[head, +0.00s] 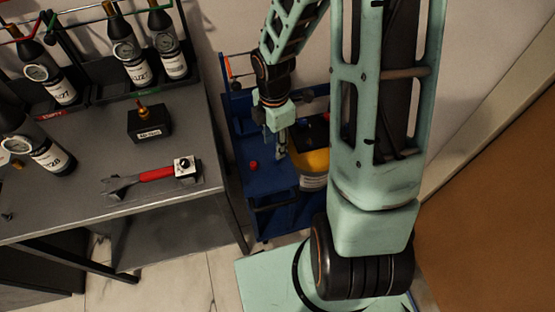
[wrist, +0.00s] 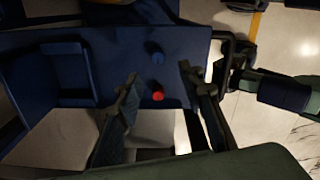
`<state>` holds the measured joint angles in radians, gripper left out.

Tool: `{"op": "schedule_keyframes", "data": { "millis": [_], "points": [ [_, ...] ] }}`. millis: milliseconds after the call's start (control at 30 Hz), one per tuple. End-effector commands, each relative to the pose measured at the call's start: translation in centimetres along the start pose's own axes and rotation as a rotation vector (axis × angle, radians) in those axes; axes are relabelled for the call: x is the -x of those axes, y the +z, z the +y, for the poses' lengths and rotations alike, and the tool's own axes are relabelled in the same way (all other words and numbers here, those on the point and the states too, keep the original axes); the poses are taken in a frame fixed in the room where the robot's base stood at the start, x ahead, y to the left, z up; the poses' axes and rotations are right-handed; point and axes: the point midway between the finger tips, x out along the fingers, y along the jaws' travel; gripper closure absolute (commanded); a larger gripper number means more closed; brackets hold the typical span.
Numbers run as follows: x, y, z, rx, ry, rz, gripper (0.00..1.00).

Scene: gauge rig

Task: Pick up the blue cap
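The blue cap (wrist: 157,58) sits on the dark blue surface of the cart in the wrist view, just beyond the line of my fingertips. It is dim against the similar blue. I cannot make it out in the head view. A red cap (wrist: 157,96) stands close to it, between my fingers as seen in the wrist view; it also shows in the head view (head: 253,166). My gripper (wrist: 159,78) is open and empty, its two fingers spread either side of the caps. In the head view my gripper (head: 282,142) hangs over the cart.
The blue cart (head: 262,187) has raised edges and holds a yellow cylinder (head: 314,160) close to my gripper. On the left, a grey table (head: 75,195) carries several labelled bottles, a black box (head: 149,123) with a brass fitting and a red-handled tool (head: 156,174).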

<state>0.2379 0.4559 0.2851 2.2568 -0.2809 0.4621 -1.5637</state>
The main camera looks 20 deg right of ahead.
Motion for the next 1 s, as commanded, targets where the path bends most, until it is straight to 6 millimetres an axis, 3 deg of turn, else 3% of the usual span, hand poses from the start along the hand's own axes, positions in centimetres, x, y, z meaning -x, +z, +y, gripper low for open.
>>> {"op": "schedule_keyframes", "data": {
  "millis": [67,333,600,833,1000],
  "points": [
    [-1.3,-0.1,0.0,0.001,-0.002,0.001,0.64],
    [-3.0,0.1,0.1,-0.002,-0.001,0.001,0.64],
    [-6.9,0.3,0.2,-0.003,0.000,0.000,0.64],
    [-7.0,0.4,0.2,-0.004,0.002,-0.001,0.64],
    [-7.0,0.3,0.2,-0.004,0.002,0.000,0.81]
  ]
}}
